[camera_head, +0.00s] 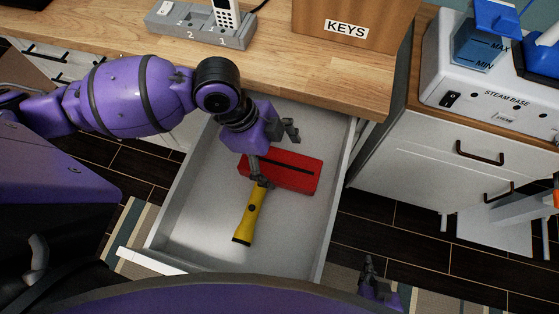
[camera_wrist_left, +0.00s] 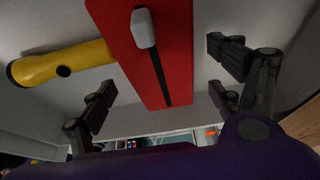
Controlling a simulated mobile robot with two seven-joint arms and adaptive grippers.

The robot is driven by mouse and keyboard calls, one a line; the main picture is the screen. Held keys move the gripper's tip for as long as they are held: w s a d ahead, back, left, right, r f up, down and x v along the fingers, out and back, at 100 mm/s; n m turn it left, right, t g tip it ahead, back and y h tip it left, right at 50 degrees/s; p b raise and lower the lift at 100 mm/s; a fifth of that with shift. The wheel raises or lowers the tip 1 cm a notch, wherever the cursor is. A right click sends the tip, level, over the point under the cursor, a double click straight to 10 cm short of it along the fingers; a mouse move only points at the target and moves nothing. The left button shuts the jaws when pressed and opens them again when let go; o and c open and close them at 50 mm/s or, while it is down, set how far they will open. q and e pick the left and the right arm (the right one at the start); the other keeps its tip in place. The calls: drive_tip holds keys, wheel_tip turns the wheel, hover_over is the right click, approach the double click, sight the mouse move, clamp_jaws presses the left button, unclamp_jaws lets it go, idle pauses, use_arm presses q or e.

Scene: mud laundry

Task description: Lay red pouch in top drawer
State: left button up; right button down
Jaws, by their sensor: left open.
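The red pouch (camera_head: 298,181), with a black strip along it, lies in the open top drawer (camera_head: 190,222), toward its back right. It also shows in the left wrist view (camera_wrist_left: 182,50), with a pale tab on the strip. My left gripper (camera_head: 277,157) is inside the drawer, over the pouch. Its fingers are spread, one to each side of the pouch in the left wrist view (camera_wrist_left: 165,88), with gaps showing beside it. The pouch appears to rest on the drawer floor. My right gripper (camera_head: 373,280) is at the bottom right, outside the drawer, its opening unclear.
A yellow flashlight (camera_head: 247,216) lies in the drawer beside the pouch. The wooden counter (camera_head: 280,75) above holds a KEYS box (camera_head: 350,30) and a grey numbered holder (camera_head: 200,28). A white cabinet with a steam base (camera_head: 500,97) stands right. The drawer's front left floor is clear.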

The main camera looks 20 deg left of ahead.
use_arm(q)
drive_tip(key=v, duration=0.9)
drive_tip(key=shift+r+p, duration=0.35)
drive_tip(key=shift+p, duration=0.05)
drive_tip(key=shift+s+a, duration=0.1)
